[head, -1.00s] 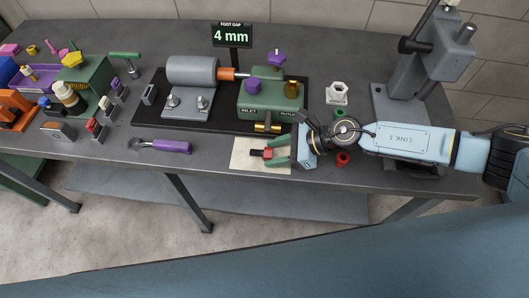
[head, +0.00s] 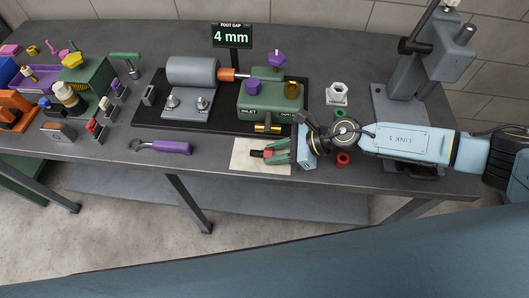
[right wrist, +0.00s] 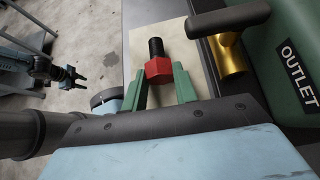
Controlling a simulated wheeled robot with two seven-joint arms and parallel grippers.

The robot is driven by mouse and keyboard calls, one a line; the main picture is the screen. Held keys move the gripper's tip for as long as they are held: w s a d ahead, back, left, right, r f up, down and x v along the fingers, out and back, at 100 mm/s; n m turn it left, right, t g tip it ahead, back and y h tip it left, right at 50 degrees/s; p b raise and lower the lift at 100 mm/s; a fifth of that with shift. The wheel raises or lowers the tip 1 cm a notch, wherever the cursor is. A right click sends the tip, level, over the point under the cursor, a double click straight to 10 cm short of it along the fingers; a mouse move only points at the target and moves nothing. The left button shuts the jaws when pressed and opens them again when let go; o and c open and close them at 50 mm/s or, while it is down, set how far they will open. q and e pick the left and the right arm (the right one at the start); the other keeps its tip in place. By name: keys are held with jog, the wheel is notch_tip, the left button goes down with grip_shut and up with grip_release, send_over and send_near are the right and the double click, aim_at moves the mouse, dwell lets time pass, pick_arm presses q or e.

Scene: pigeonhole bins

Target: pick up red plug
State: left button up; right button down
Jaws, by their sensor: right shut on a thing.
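The red plug (head: 268,154) has a red hex head and a black shank. It lies over a pale sheet (head: 243,161) near the front edge of the bench, with the shank pointing left in the head view. My right gripper (head: 272,153) reaches in from the right, its green fingers shut on the red head. In the right wrist view the red head (right wrist: 158,71) sits between both green fingertips, and the black shank sticks out beyond them. My left gripper (right wrist: 75,76) shows small at the left of the right wrist view; its jaw state is unclear.
A green block (head: 262,104) marked INLET and OUTLET stands behind the sheet, with a brass fitting (head: 268,128) close to my fingers. A red ring (head: 343,159) and a white hex part (head: 338,94) are near my right wrist. A purple-handled tool (head: 172,147) lies left.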

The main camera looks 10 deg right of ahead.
jog(key=shift+r, duration=0.25)
jog(key=shift+r+p, duration=0.4)
jog(key=shift+p, duration=0.2)
jog(key=shift+r, duration=0.2)
notch_tip(320, 180, up, 6)
jog(key=p, duration=0.6)
jog(key=shift+r, duration=0.15)
